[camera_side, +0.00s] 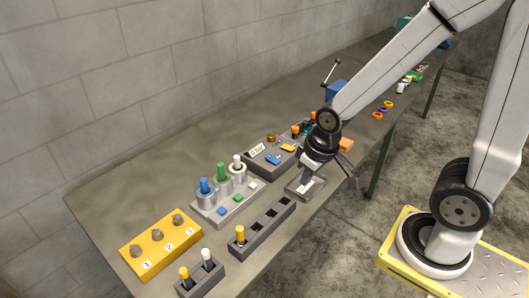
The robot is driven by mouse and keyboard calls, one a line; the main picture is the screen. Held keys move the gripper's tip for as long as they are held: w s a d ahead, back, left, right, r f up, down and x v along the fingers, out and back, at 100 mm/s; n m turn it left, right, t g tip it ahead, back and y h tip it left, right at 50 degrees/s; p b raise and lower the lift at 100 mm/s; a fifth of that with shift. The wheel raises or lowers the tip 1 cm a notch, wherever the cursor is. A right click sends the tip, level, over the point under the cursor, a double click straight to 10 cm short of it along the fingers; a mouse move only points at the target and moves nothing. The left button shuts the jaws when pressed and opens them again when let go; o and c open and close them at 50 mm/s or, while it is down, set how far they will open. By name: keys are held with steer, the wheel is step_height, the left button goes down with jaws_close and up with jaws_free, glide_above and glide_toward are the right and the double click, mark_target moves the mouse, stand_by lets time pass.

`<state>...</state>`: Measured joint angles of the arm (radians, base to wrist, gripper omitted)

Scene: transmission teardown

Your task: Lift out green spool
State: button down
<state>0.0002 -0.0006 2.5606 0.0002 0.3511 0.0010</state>
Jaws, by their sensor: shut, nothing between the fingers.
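What looks like the green spool (222,172) stands upright in a metallic cylinder on a light grey block, between a blue one (204,186) and a white one (237,160). My gripper (303,185) points down over a small grey tray (318,187), to the right of the block and clear of the green spool. The gripper is shut and holds nothing. Its fingertips are small here, and I cannot tell whether they touch the tray.
A dark slotted rack (265,229) with a yellow-topped peg lies in front of the block. A yellow numbered block (160,247) and a small peg holder (201,281) are at the near left.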

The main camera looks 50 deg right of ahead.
steer(key=shift+c, duration=2)
jaws_free()
steer(key=n+g, duration=0.3)
steer(key=n, duration=1.5)
glide_above(220, 163)
steer(key=shift+f, duration=0.55)
steer(key=shift+s+f, duration=0.1)
steer(key=shift+f, duration=1.25)
